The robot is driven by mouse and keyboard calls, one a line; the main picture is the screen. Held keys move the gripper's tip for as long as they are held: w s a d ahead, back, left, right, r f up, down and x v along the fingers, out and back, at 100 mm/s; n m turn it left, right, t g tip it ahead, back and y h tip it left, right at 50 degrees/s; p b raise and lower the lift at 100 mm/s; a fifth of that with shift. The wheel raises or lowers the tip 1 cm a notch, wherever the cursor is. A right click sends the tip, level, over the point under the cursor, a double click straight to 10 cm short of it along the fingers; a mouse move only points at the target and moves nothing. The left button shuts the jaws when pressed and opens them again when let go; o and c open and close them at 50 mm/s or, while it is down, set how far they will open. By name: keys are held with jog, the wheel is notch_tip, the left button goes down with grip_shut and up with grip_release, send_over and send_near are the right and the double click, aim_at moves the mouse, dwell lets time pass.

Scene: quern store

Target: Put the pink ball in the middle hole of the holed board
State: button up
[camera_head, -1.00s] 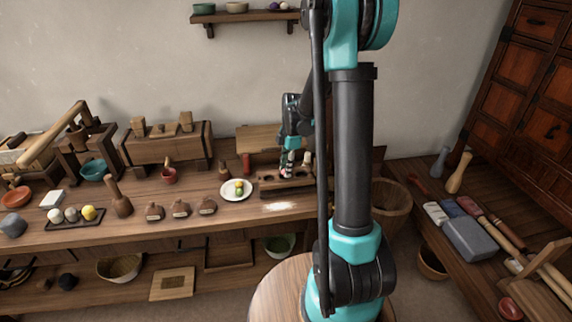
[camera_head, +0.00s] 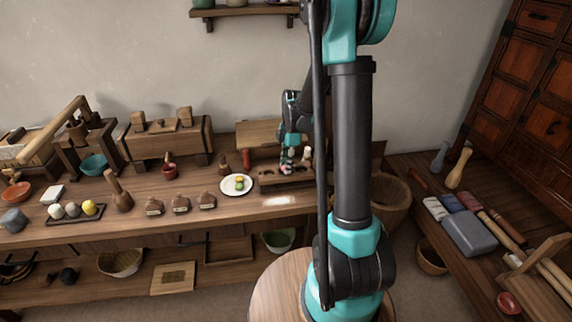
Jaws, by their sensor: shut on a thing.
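The holed board (camera_head: 267,182) is a dark wooden block near the back of the long table, right of the white plate. My gripper (camera_head: 286,167) is over the middle of the board, pointing down, and is shut on the pink ball (camera_head: 285,171). Only a small pinkish patch of the ball shows between the fingers. It is too small to tell whether the ball touches the board or is in the hole. A hole at the board's left shows dark. My arm hides part of the board's right side.
The table front before the board is clear.

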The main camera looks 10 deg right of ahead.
jog(key=o, duration=0.9)
jog(key=shift+r, duration=3)
